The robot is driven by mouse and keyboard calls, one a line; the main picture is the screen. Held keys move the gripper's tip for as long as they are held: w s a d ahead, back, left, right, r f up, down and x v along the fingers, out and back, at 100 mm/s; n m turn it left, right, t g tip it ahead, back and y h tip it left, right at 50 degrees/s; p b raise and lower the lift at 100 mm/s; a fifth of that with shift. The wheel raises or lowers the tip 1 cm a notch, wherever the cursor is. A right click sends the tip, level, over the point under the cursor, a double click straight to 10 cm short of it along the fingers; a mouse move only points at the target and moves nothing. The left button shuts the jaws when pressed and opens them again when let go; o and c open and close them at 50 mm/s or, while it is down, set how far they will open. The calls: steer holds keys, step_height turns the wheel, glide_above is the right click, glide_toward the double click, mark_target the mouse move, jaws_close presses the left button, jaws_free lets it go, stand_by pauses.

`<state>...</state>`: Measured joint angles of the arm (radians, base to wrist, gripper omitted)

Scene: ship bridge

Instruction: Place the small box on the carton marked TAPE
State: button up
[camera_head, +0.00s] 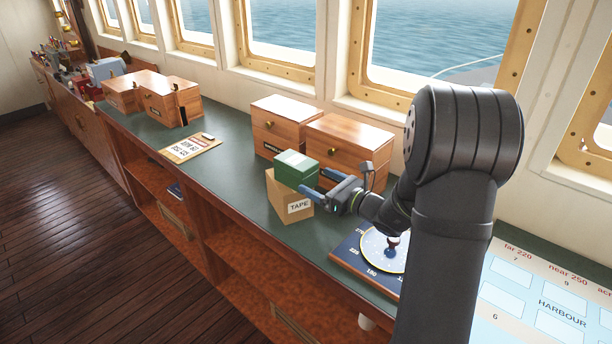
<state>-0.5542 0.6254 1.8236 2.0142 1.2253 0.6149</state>
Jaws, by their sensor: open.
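The small green box (296,168) sits on top of the brown carton marked TAPE (290,205), on the green counter. The box looks level and appears to touch the carton's top, though its right side is partly hidden by my gripper. My gripper (312,184) comes in from the right at the box's height. Its blue fingers are open, close by the box's right side; I cannot tell whether they touch it.
Two wooden boxes (348,143) with knobs stand behind the carton by the windows. A round dial on a blue board (350,252) lies to the right, under my arm. A paper sheet (190,147) lies to the left. The counter (232,180) left of the carton is clear.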

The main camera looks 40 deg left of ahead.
mark_target(300, 162)
steer(key=shift+d, duration=2.4)
steer(key=a, duration=1.2)
steer(key=shift+a+f, duration=0.15)
steer(key=shift+f, duration=0.15)
step_height(300, 162, up, 3)
steer(key=shift+f, duration=0.1)
steer(key=shift+r, duration=0.65)
